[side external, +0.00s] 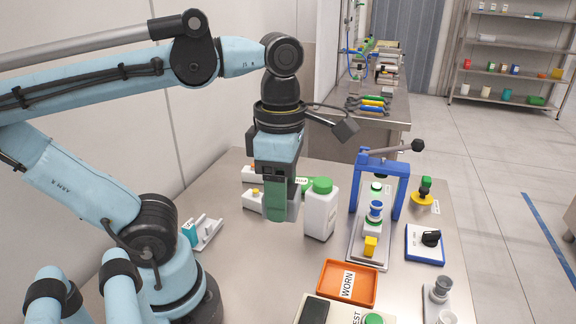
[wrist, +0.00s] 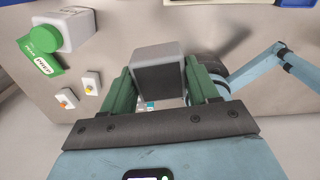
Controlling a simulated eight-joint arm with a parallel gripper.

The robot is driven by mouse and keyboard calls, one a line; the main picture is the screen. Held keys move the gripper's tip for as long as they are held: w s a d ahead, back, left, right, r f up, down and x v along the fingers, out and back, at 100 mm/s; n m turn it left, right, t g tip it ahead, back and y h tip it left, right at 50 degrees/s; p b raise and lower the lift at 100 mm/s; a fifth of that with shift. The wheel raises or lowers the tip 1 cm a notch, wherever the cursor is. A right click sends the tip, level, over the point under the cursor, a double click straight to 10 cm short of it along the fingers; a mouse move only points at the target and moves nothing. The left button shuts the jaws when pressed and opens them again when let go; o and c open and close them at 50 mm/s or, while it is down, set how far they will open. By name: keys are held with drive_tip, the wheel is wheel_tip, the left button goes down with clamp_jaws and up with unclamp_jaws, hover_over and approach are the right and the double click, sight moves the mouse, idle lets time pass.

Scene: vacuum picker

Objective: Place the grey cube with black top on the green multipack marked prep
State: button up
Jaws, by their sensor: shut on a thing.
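My gripper (wrist: 160,82) is shut on the grey cube with black top (wrist: 162,76). The cube sits between the two green fingers, with its dark face toward the wrist camera. In the side external view my gripper (side external: 282,205) points down and holds it above the metal table, left of a white bottle. The green multipack (wrist: 40,62) with a white prep label lies on the table at the upper left of the wrist view. It is apart from the cube. In the side view only a small green part (side external: 304,183) shows behind the bottle.
The white bottle with green cap (side external: 320,210) stands close to my gripper. White switch blocks (wrist: 67,98) lie near the multipack. A blue press frame (side external: 380,185), an orange tray marked worn (side external: 333,280) and a blue-edged dial box (side external: 425,244) stand to the right.

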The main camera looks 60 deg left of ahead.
drive_tip(key=w+a+r, duration=0.2)
drive_tip(key=w+a, duration=0.1)
drive_tip(key=w, duration=0.4)
drive_tip(key=m, duration=0.1)
hover_over(305, 181)
wheel_tip(305, 181, down, 15)
drive_tip(key=shift+r, duration=0.15)
drive_tip(key=shift+f, duration=1.95)
drive_tip(key=shift+f, duration=0.15)
drive_tip(key=o, duration=1.1)
